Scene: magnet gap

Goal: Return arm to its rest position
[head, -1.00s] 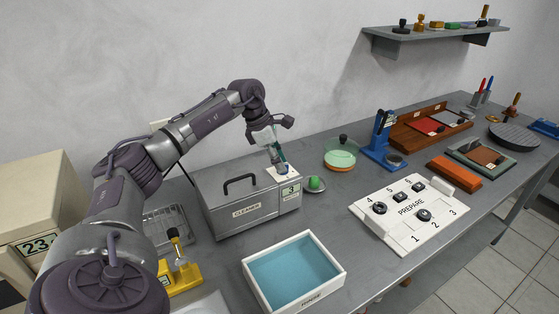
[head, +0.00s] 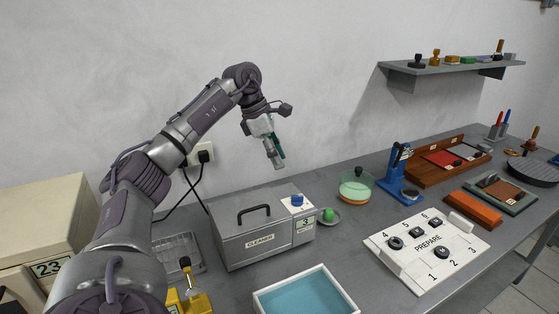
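My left arm comes in from the left of the head view. Its gripper (head: 274,157) hangs in the air above the grey cleaner box (head: 252,240), pointing down and clear of it. The fingers look close together, but whether they are open or shut is too small to tell. I see nothing clearly held between them. The cleaner has a black handle, a blue knob (head: 297,200) on its top right and a display reading 3. My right gripper is not in view.
A white tray with a blue inside (head: 262,300) stands in front of the cleaner. A white PREPARE board (head: 411,262) with several black pieces lies to the right. A shelf (head: 450,72) hangs at upper right.

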